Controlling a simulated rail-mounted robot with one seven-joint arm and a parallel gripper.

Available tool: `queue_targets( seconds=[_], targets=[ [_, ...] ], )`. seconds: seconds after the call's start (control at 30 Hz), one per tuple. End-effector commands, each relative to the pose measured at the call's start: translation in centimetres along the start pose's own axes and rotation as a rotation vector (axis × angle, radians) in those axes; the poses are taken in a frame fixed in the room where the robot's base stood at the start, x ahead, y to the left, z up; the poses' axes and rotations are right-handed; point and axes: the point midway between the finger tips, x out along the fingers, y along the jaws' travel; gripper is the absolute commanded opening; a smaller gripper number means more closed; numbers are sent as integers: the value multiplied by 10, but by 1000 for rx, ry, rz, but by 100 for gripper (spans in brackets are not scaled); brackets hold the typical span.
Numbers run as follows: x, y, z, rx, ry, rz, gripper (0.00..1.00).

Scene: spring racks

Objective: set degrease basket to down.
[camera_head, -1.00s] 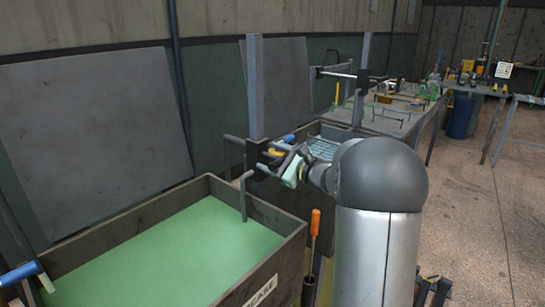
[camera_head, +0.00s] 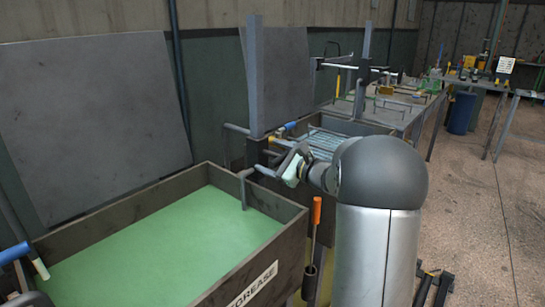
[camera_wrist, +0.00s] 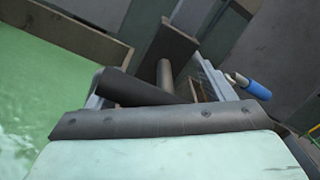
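The degrease tank (camera_head: 283,234) is an open grey box with green liquid and a label with only part of "DEGREASE" in sight. A grey post (camera_head: 255,80) stands at its back right, with a dark bracket and bent rods. A dark hooked rod (camera_head: 243,188) hangs down inside the tank's right end. A blue-ended handle (camera_head: 290,125) sticks out beside the post; it also shows in the wrist view (camera_wrist: 253,88). My gripper (camera_head: 287,165) is at the bracket's rods, right of the post. I cannot make out a basket in the liquid. The wrist view shows a dark bar (camera_wrist: 135,88) close ahead.
An orange-handled tool (camera_head: 317,212) stands at the tank's right end. Another tank with pale bars (camera_head: 325,140) lies behind my arm. A second blue-ended handle (camera_head: 14,253) is at the lower left. Open floor (camera_head: 490,220) lies to the right.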

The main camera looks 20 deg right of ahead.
Motion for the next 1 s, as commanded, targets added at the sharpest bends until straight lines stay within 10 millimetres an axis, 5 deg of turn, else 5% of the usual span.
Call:
queue_targets(
  seconds=[0.27,0.7,1.0],
  targets=[
    [-24,0,-6,6,13,-3,74],
    [-129,0,-2,2,8,-6,74],
    [-170,1,0,0,2,-1,74]
  ],
)
